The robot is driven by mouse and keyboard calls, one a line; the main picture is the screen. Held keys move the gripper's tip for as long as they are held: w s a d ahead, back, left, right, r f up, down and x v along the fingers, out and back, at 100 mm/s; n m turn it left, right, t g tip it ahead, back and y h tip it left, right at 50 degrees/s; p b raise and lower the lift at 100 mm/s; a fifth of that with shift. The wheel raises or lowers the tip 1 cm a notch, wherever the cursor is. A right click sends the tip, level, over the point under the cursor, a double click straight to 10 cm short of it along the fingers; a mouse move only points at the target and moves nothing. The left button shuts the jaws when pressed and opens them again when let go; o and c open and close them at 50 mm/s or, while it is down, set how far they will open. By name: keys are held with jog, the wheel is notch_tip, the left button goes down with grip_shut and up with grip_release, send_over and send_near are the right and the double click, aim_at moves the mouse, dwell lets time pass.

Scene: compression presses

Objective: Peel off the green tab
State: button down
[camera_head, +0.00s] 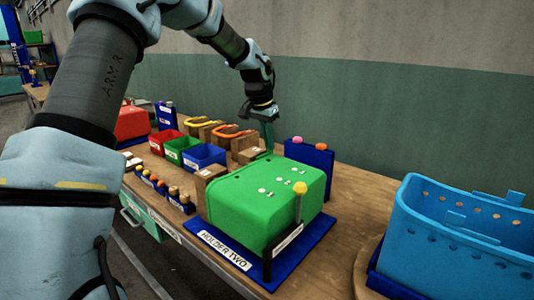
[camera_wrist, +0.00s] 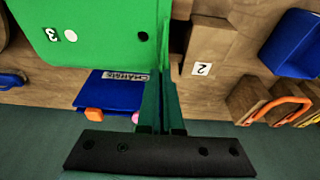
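A large green block (camera_head: 262,192) sits on a blue base labelled HOLDER TWO (camera_head: 225,245) on the wooden bench. My gripper (camera_head: 268,130) points down just behind the block. In the wrist view the same green block (camera_wrist: 90,35) fills the upper left, and my gripper's dark green fingers (camera_wrist: 163,85) lie close together beside its edge. A narrow green strip shows along that edge, near the fingers. I cannot tell whether it is a separate tab or whether the fingers grip it.
A blue stand (camera_head: 312,158) with pink and orange knobs is right behind the block. Wooden blocks (camera_head: 248,145) with coloured handles and red, green and blue bins (camera_head: 204,157) are to the left. A perforated blue basket (camera_head: 460,225) stands at the right.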

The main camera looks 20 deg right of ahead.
jog(key=shift+r, duration=0.1)
jog(key=shift+w+d+p+v, duration=0.1)
jog(key=shift+d+p+v, duration=0.1)
jog(key=shift+p+v, duration=0.6)
jog(key=shift+w+d+p+v, duration=0.1)
jog(key=shift+d+p+v, duration=0.1)
jog(key=shift+p+v, duration=0.6)
jog(key=shift+w+d+p+v, duration=0.15)
jog(key=shift+p+v, duration=0.35)
jog(key=shift+v, duration=0.6)
jog(key=shift+r, duration=0.1)
